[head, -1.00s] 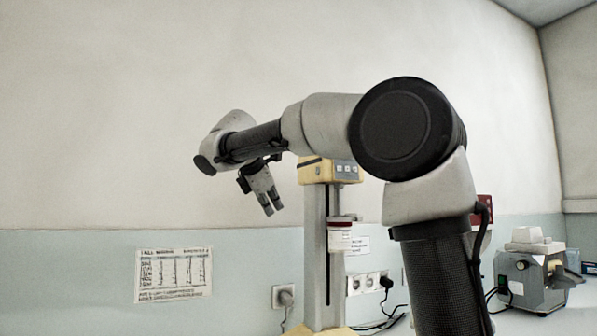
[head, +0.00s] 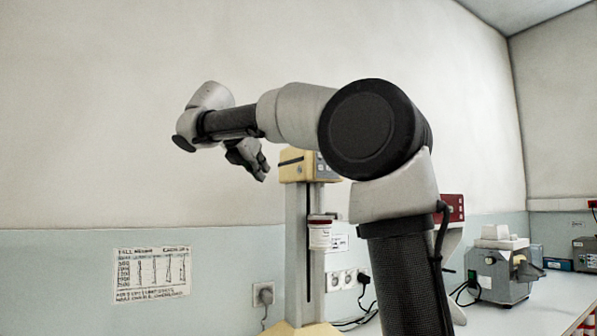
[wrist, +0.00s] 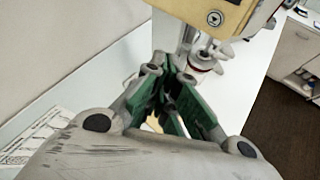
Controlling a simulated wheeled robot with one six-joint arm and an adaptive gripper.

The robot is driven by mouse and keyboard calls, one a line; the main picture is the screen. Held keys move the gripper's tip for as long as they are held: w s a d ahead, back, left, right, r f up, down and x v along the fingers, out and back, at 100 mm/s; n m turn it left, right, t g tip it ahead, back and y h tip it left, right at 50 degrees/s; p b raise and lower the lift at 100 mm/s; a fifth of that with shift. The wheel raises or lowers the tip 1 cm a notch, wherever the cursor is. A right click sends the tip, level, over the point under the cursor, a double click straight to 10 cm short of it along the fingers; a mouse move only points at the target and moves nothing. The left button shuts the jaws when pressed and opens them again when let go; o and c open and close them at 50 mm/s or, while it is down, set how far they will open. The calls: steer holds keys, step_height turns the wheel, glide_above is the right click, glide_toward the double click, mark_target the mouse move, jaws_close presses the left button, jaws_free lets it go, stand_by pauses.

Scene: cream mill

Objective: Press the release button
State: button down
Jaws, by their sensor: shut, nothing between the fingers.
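The mill has a yellow head (head: 296,166) on a grey column in the head view. Small buttons show on the head's front, partly behind my arm. A round button with a dark triangle mark (wrist: 214,18) shows on the cream panel in the wrist view; I cannot read which button it is. My gripper (head: 264,172) is shut and empty, just left of the yellow head, its fingers pointing down and right. In the wrist view, my gripper's green-sided fingers (wrist: 174,62) are together, below and left of the button, apparently apart from it.
A white jar with a red band (head: 319,236) sits at the column. A grey bench machine (head: 501,270) and a red box (head: 452,208) stand to the right. Wall sockets with plugs and cables are behind the column.

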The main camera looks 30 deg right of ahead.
steer(key=d, duration=0.8)
stand_by(1.4)
steer(key=shift+d, duration=0.35)
steer(key=shift+d, duration=0.35)
stand_by(0.4)
steer(key=shift+a, duration=0.75)
steer(key=shift+a, duration=2.5)
